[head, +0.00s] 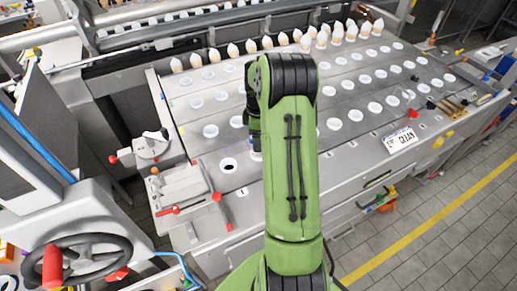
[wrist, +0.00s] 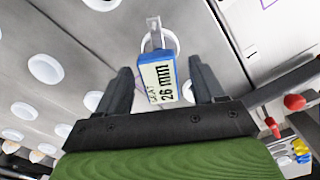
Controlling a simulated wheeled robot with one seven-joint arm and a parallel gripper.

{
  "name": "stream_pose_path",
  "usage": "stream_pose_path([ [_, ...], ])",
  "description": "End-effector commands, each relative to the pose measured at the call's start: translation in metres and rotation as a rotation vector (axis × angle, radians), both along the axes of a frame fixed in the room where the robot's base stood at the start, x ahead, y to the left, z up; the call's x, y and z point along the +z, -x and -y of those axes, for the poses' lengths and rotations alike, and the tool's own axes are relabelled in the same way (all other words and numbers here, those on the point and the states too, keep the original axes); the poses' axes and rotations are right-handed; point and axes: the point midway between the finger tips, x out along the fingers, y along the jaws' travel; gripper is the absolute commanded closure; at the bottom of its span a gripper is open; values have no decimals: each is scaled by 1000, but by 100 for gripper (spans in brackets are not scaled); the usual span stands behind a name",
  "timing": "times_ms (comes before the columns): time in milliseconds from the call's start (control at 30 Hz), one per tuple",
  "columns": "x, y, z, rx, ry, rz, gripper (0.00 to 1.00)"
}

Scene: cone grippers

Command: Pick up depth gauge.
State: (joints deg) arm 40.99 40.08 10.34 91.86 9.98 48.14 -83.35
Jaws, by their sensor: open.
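The depth gauge (wrist: 159,76) shows in the wrist view as a flat block with a blue edge, a pale label reading "SEAT 26 mm" and a metal tip at its far end. It lies in line with the gap of my gripper (wrist: 161,70), whose two dark fingers are open on either side of it. I see no clear contact between the fingers and the gauge. The metal tip overlaps a white ring in the grey plate. In the head view my green arm hides the gauge and most of my gripper.
The grey machine bed (head: 340,100) has rows of white round seats, with several cones (head: 232,50) along the back. A white card with printed digits (head: 400,140) lies at the right. Red-knobbed fixtures (head: 183,195) and a handwheel (head: 75,260) stand at the left.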

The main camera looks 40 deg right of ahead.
Motion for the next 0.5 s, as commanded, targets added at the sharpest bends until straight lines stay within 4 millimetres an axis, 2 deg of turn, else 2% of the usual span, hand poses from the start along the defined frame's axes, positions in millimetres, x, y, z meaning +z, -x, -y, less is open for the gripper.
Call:
stream_pose_path([
  [233, -3, 0, 0, 0, 1, 1, 33],
  [500, -3, 0, 0, -1, 1, 1, 75],
])
